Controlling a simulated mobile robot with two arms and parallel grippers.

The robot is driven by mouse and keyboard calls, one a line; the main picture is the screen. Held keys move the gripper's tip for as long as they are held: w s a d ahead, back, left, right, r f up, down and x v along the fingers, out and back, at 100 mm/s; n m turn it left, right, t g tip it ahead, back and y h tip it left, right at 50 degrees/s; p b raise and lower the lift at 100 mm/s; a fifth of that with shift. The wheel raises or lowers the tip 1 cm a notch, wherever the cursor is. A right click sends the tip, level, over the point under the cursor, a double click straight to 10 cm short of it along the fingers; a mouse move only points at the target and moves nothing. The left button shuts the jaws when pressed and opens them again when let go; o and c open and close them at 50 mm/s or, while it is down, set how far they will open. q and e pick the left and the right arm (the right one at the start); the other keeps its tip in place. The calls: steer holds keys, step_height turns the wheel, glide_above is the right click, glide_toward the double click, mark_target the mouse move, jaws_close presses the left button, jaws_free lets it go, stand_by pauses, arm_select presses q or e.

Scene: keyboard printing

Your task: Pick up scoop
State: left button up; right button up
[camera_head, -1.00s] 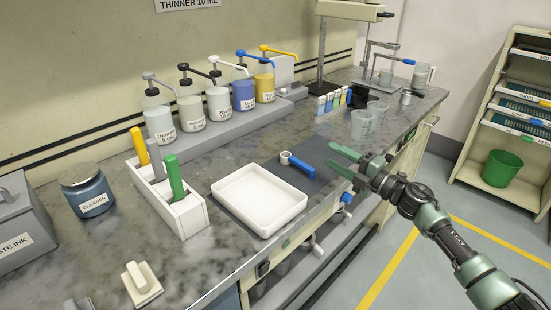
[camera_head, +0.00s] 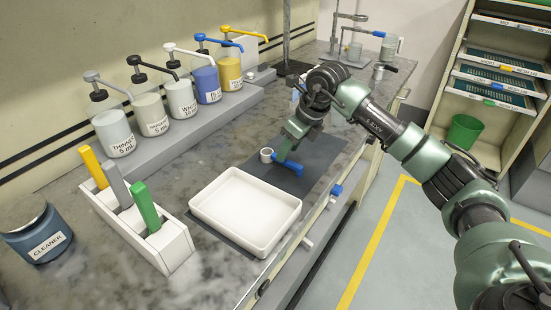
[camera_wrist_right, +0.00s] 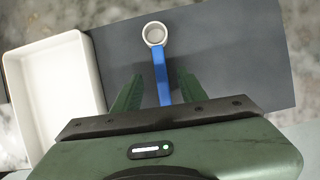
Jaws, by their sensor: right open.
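The scoop (camera_head: 283,162) has a small white cup and a blue handle. It lies on the dark grey mat (camera_head: 312,155) behind the white tray. My right gripper (camera_head: 287,150) is above the scoop, pointing down. In the right wrist view the scoop (camera_wrist_right: 159,62) lies with its blue handle between the two open green fingers of my right gripper (camera_wrist_right: 154,88), and its cup is beyond the fingertips. I cannot tell the exact height of the fingers over the handle. My left gripper is not in view.
The white tray (camera_head: 245,238) stands beside the scoop, left of it in the wrist view (camera_wrist_right: 58,142). A white holder (camera_head: 165,255) with coloured handles, a cleaner jar (camera_head: 37,232) and several pump bottles (camera_head: 181,98) stand farther left. The bench's front edge is close by.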

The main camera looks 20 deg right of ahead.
steer(key=x, duration=0.3)
steer(key=shift+w+f+p, duration=0.1)
steer(key=shift+f+p, duration=0.2)
steer(key=shift+f, duration=0.2)
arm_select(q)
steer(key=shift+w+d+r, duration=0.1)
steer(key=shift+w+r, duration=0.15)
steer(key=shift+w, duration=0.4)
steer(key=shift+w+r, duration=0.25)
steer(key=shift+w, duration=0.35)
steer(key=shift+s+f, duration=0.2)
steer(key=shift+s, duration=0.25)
arm_select(e)
steer(key=shift+f, duration=0.25)
jaws_close()
